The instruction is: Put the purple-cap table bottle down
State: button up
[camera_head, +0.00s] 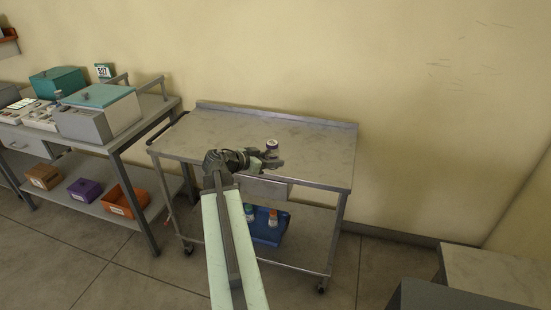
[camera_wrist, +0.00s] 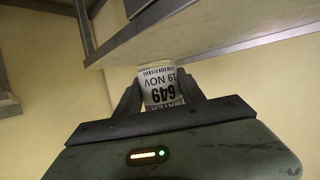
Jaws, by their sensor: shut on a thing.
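The purple-cap bottle (camera_head: 271,148) stands roughly upright between the fingers of my gripper (camera_head: 269,159), at the front part of the steel cart's top (camera_head: 310,150). In the wrist view, my gripper (camera_wrist: 165,100) is shut on the bottle (camera_wrist: 160,88). Its white label reads 649, 19 NOV and WATER, upside down in that picture. The cap is not visible there. I cannot tell whether the bottle's base touches the cart top or is held above it.
The cart top is otherwise bare, with a raised back lip (camera_head: 270,115). Its lower shelf holds a blue tray (camera_head: 263,236) with an orange-capped bottle (camera_head: 272,217) and a teal-capped bottle (camera_head: 249,212). A bench (camera_head: 150,105) with devices stands left.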

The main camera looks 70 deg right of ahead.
jog(key=w+d, duration=0.1)
jog(key=d, duration=0.4)
jog(key=w+d+f+b, duration=0.1)
jog(key=d, duration=0.3)
jog(key=w+d, duration=0.2)
jog(key=d, duration=0.3)
jog(key=shift+w+d+f, duration=0.1)
jog(key=shift+d+f, duration=0.15)
jog(key=shift+d, duration=0.1)
notch_tip(320, 180, down, 4)
jog(key=b, duration=0.4)
jog(key=shift+r, duration=0.25)
jog(key=shift+f, duration=0.15)
jog(key=o, duration=1.5)
jog(key=shift+c, duration=0.2)
